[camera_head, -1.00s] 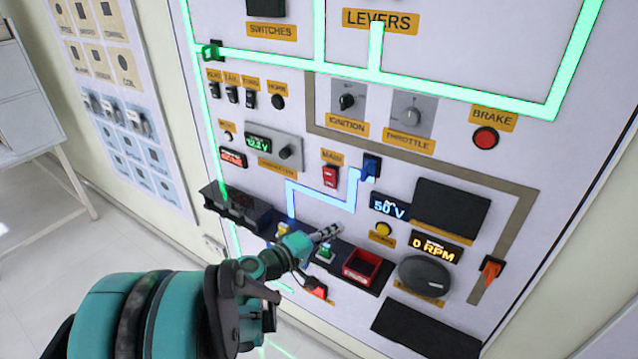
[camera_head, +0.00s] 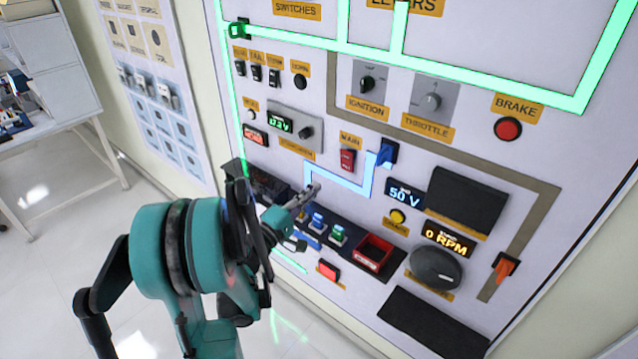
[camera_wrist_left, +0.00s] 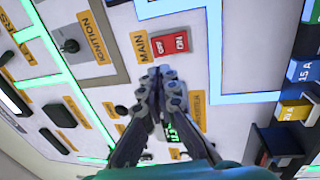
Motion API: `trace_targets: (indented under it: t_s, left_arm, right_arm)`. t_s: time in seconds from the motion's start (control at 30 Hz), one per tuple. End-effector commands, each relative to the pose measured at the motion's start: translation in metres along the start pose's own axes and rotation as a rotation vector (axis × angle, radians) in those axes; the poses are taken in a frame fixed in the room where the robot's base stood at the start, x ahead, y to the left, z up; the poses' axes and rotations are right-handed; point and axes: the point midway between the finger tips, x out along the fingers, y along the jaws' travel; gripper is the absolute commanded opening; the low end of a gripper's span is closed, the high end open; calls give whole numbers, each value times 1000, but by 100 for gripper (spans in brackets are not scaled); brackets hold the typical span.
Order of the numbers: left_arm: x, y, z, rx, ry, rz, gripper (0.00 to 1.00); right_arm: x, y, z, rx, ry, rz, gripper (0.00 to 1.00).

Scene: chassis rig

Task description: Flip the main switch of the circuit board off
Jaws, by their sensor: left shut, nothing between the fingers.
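The main switch (camera_head: 347,160) is a small red rocker below an orange MAIN label (camera_head: 350,139) on the white circuit board. In the left wrist view the red switch (camera_wrist_left: 171,44) shows OFF and ON marks beside the MAIN label (camera_wrist_left: 140,46). My left gripper (camera_head: 312,189) is shut and empty, below and left of the switch in the head view. In the left wrist view its closed fingertips (camera_wrist_left: 160,78) point at the switch with a small gap in the picture. Whether they touch the board cannot be told. My right gripper is not in view.
A blue connector (camera_head: 387,153) and lit blue strip lie right of the switch. A knob panel with a green display (camera_head: 280,121) is to its left. A dark shelf with a red bin (camera_head: 373,252) juts out below. A table (camera_head: 50,150) stands far left.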

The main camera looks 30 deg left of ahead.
Motion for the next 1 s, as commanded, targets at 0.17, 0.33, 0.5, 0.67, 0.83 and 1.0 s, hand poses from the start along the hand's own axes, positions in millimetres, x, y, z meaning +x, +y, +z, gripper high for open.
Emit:
trace_targets:
  t_s: [0.17, 0.33, 0.5, 0.67, 0.83, 1.0]
  left_arm:
    - [38, -1, 2, -1, -5, -1, 0]
    - [74, -2, 1, 0, -4, -1, 0]
    - [102, -2, 1, 0, -2, -1, 0]
    - [117, -1, 1, 1, -1, -1, 0]
    - [122, 0, 1, 1, 0, -1, 0]
    - [122, 0, 0, 1, 0, -1, 0]
  right_arm:
    - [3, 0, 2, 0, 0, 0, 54]
    - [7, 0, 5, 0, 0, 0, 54]
    - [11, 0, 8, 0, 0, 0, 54]
    - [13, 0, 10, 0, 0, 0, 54]
    - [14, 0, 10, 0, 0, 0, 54]
    - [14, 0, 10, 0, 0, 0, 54]
